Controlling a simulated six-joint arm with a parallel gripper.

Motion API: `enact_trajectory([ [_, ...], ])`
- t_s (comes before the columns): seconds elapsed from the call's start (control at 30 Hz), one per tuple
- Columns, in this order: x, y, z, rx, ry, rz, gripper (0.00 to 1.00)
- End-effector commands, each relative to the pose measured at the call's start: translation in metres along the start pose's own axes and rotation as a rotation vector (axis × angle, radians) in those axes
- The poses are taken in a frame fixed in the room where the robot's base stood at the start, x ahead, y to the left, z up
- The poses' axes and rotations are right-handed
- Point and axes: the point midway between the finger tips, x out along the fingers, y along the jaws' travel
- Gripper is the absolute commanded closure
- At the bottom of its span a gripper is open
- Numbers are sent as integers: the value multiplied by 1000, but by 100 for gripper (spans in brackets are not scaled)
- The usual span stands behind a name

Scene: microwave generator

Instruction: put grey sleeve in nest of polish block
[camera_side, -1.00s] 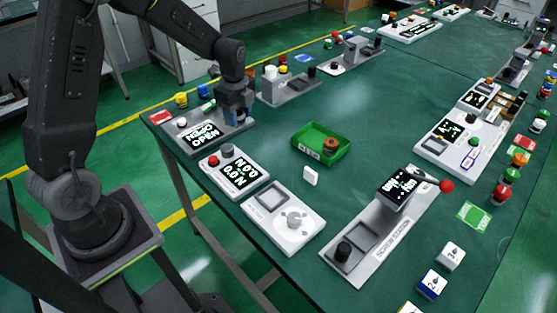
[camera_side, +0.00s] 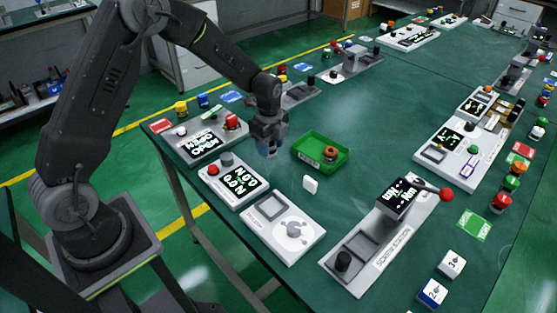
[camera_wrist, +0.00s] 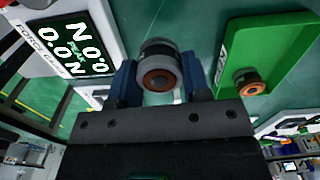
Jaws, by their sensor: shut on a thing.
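My gripper (camera_side: 268,150) hangs above the green table between the force gauge and the green tray. In the wrist view my gripper (camera_wrist: 160,85) has its blue fingers shut on the grey sleeve (camera_wrist: 158,48), a round grey piece with an orange-brown ring on its near face. The sleeve is hard to make out in the side view.
The green tray (camera_side: 304,154), holding an orange-and-dark round part (camera_side: 330,153), is right of my gripper. The force gauge (camera_side: 233,183) is at left. A white dial fixture (camera_side: 292,252) and the screw station (camera_side: 368,270) stand nearer the camera. A small white block (camera_side: 310,185) lies between.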

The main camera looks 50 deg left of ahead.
Motion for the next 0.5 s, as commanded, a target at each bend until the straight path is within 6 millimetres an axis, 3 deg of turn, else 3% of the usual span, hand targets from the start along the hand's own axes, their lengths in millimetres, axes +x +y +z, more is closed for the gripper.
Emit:
enact_trajectory([
  [0.2,15,-10,-22,0,0,0,81],
  [0.33,21,-10,-24,-2,0,1,81],
  [0.5,45,-10,-23,-2,0,3,81],
])
